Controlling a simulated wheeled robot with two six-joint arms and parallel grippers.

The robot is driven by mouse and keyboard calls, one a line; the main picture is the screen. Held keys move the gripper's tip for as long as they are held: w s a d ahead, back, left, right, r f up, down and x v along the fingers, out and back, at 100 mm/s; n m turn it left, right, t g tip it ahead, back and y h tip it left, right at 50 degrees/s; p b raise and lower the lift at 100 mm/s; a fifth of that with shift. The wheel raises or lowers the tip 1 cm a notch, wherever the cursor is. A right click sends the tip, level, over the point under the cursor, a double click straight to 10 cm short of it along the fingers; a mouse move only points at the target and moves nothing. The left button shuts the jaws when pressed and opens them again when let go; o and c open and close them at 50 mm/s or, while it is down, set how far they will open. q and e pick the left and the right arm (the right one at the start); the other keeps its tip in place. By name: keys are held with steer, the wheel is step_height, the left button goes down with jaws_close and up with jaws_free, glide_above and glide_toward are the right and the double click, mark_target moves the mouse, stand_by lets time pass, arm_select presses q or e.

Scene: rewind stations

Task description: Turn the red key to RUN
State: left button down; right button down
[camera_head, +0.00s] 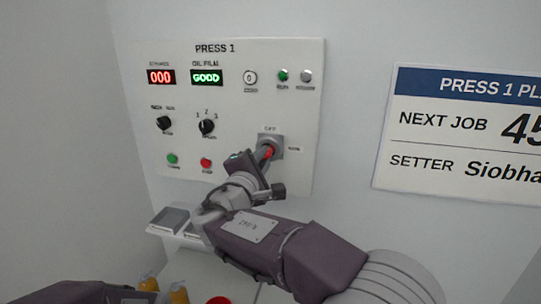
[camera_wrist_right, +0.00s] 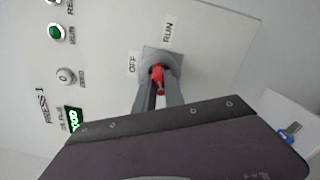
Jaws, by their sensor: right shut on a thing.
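The red key (camera_head: 268,153) sits in a square grey key switch (camera_head: 277,142) at the lower right of the PRESS 1 panel. In the head view, OFF is printed above the switch and RUN to its right. My right gripper (camera_wrist_right: 158,84) is shut on the red key (camera_wrist_right: 158,73), with a finger on each side of it in the right wrist view. Which label the key points at is hard to tell, as the fingers partly hide it. My left gripper is out of view.
The PRESS 1 panel (camera_head: 225,105) also has displays, two black knobs, lamps, and green and red buttons. A grey device (camera_head: 170,219) stands on a ledge below. Yellow items (camera_head: 178,291) and a red one are at the bottom. A job sign (camera_head: 460,135) hangs right.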

stand_by(0.4)
steer(key=shift+f+m+b, duration=0.1)
steer(key=shift+m+b, duration=3.2)
steer(key=shift+b, duration=0.5)
steer(key=c, duration=1.3)
jaws_free()
steer(key=shift+c, duration=0.2)
